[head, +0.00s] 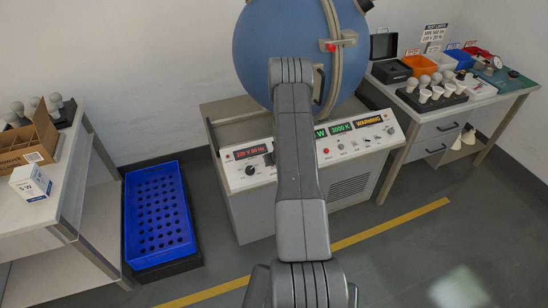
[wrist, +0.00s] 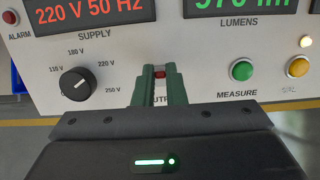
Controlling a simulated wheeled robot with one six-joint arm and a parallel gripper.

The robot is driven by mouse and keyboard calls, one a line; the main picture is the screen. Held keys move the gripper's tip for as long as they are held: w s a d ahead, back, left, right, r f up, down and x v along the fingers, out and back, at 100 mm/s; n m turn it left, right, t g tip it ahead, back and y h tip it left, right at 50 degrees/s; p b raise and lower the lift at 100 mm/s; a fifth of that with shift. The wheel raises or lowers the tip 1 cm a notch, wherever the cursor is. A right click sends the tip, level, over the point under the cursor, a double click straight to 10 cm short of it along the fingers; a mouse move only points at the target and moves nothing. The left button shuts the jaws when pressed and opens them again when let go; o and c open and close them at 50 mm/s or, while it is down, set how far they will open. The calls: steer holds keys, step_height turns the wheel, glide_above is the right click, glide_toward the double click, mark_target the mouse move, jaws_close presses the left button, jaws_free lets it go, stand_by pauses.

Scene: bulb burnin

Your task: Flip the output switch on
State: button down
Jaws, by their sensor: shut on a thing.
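The output switch (wrist: 160,74) shows as a small red piece between my fingertips in the wrist view. The label below it is partly hidden by my fingers, leaving a few letters. My gripper (wrist: 160,82) is shut on the switch, with a green finger on either side. Its on or off position cannot be told. The control panel (head: 238,173) is on the front of the bench in the head view, where my arm hides the switch and gripper. The supply display (wrist: 92,12) reads 220 V 50 Hz, and the lumens display (wrist: 240,6) is lit.
The supply knob (wrist: 75,83) is left of my fingers; the green measure button (wrist: 242,70) and a yellow button (wrist: 298,67) are right. A blue sphere (head: 262,45) stands above the panel. A blue crate (head: 160,215) is at left, a side table (head: 480,115) at right.

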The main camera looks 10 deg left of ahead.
stand_by(0.5)
steer(key=c, duration=1.5)
jaws_free()
steer(key=b+v, duration=0.2)
steer(key=v, duration=1.1)
steer(key=shift+s+d+r, duration=0.1)
steer(key=shift+s+r, duration=0.05)
steer(key=shift+r, duration=0.25)
steer(key=shift+f, duration=0.1)
steer(key=p+x, duration=0.2)
steer(key=x, duration=1.1)
steer(key=shift+f, duration=0.3)
